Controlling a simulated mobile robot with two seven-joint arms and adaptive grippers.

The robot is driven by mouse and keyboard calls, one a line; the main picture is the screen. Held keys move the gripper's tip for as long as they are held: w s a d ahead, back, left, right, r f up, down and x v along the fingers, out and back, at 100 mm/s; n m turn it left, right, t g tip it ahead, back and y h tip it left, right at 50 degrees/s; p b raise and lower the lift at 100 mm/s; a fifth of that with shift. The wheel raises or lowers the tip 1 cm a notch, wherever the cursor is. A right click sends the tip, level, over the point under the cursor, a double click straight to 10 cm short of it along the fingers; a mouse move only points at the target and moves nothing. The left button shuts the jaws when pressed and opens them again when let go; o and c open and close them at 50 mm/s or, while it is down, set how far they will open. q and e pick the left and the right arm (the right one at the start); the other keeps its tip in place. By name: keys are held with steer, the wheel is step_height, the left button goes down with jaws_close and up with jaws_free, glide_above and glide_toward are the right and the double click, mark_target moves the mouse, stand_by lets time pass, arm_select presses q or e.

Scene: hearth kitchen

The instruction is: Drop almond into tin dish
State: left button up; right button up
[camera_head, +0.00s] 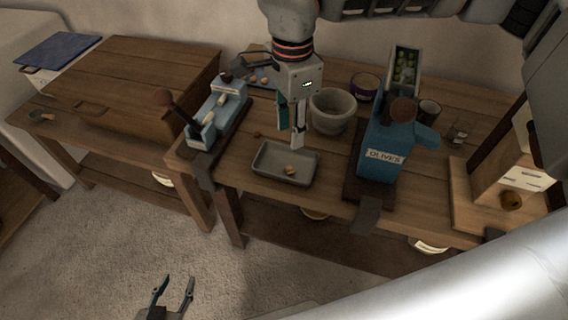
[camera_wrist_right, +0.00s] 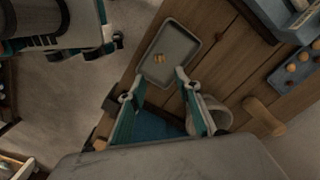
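The tin dish (camera_head: 264,163) is a shallow grey rectangular tray on the wooden table. A small tan-brown piece, which looks like the almond (camera_head: 290,170), lies inside it. In the right wrist view the dish (camera_wrist_right: 184,35) and the almond (camera_wrist_right: 158,57) also show, with nothing covering the almond. My right gripper (camera_head: 291,130) points down over the far side of the dish. Its fingers (camera_wrist_right: 156,87) are apart with nothing between them. My left gripper (camera_head: 174,286) is open and empty, low in front of the tables, over the carpet.
A grey bowl (camera_head: 332,111) stands right behind the dish. A blue olives dispenser (camera_head: 383,142) is to the right, and a blue lever device (camera_head: 217,113) to the left. A small brown bit (camera_head: 257,134) lies behind the dish. A blue tray (camera_head: 252,83) with nuts is farther back.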

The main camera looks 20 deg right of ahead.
step_height(320, 180, up, 8)
steer(key=shift+f, duration=0.15)
stand_by(0.5)
